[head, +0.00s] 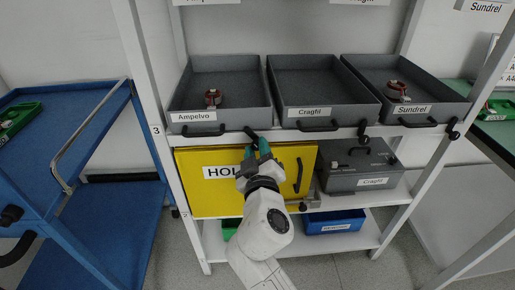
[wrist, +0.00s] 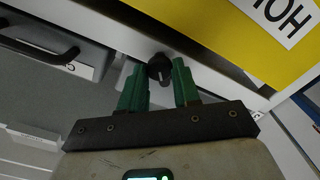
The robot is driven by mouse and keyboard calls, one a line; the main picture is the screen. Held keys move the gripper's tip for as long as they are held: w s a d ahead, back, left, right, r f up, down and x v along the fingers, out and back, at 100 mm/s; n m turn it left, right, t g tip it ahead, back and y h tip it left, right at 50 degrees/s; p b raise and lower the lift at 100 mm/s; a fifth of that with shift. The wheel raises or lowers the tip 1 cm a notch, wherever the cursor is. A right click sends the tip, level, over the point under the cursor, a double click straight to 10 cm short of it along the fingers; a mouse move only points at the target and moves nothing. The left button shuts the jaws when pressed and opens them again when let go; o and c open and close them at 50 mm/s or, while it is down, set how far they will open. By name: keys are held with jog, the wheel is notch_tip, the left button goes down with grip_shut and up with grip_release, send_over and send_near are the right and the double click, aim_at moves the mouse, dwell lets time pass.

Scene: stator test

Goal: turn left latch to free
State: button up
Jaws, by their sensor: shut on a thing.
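The left latch (head: 251,134) is a small black knob on the white shelf edge, between the Ampelvo tray and the Craghl tray. In the wrist view the black knob (wrist: 160,67) sits between my green fingers. My gripper (head: 257,151) reaches up to it in front of the yellow panel and is shut on it. The fingers (wrist: 158,82) hide part of the latch, and its exact turn is hard to tell.
The grey Ampelvo tray (head: 175,96) and Craghl tray (head: 325,63) stand above the shelf edge. A yellow panel (head: 205,199) with a black handle lies just below. Other black latches (head: 362,132) sit further right. A blue cart (head: 93,205) stands at left.

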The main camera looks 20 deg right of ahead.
jog(key=n+p, duration=0.2)
jog(key=n, duration=0.3)
jog(key=shift+n, duration=0.4)
jog(key=n+p, duration=0.2)
jog(key=n, duration=0.2)
jog(key=shift+a+f+n, duration=0.1)
jog(key=shift+n, duration=0.2)
jog(key=shift+f, duration=0.1)
jog(key=o, duration=1)
jog(key=v, duration=1)
jog(key=shift+s+a, duration=0.1)
jog(key=shift+s, duration=0.3)
